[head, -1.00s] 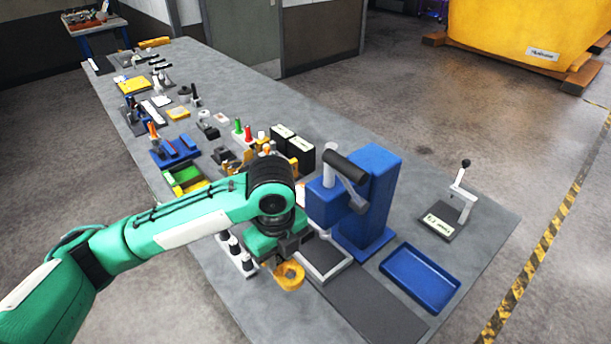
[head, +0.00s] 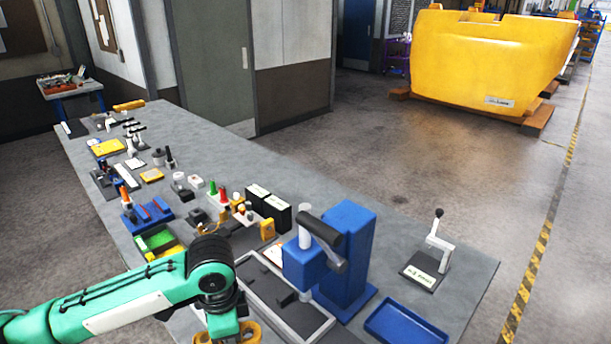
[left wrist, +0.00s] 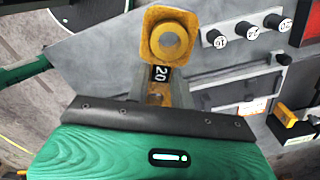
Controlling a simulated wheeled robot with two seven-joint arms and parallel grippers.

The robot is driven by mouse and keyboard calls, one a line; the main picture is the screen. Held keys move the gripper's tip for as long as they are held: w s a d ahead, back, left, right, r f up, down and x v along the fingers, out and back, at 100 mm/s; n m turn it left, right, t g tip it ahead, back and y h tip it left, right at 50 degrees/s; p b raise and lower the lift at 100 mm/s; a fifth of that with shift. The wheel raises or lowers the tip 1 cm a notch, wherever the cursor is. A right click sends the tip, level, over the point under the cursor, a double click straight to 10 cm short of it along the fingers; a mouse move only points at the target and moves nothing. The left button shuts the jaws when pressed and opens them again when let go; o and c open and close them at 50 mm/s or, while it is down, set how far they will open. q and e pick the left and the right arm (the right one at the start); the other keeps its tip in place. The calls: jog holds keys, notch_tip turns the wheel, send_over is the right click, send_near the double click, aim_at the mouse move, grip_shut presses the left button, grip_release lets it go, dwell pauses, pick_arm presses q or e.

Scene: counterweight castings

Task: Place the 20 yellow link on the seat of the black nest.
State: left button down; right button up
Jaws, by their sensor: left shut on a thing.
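My left gripper (left wrist: 157,88) is shut on the yellow link (left wrist: 148,40), whose label reads 20. The link has a ringed end with a round hole and sticks out beyond the fingers. In the head view the yellow link (head: 250,331) shows at the bottom edge, below my left arm, partly cut off. I cannot tell for sure which thing is the black nest. Small black parts (head: 287,299) lie inside a pale-edged frame in front of the blue press, to the right of my gripper. My right gripper is not in view.
Black boxes (head: 277,213) stand behind the frame. Several round numbered knobs (left wrist: 247,31) show in the left wrist view.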

aim_at(194, 339)
pick_arm(q)
jog(key=a+n, duration=0.1)
jog(key=n, duration=0.1)
jog(key=a+n, duration=0.1)
jog(key=n, duration=0.1)
jog(key=shift+f, duration=0.4)
jog(key=a+n, duration=0.1)
jog(key=n, duration=0.2)
jog(key=a+f+n, duration=0.1)
jog(key=a+n, duration=0.1)
jog(key=n, duration=0.1)
jog(key=a+n, duration=0.1)
jog(key=n, duration=0.2)
jog(key=shift+s+a+f+n, duration=0.2)
jog(key=shift+s+f+n, duration=0.15)
jog(key=shift+s+n, duration=0.05)
jog(key=shift+a+n, duration=0.1)
jog(key=shift+n, duration=0.3)
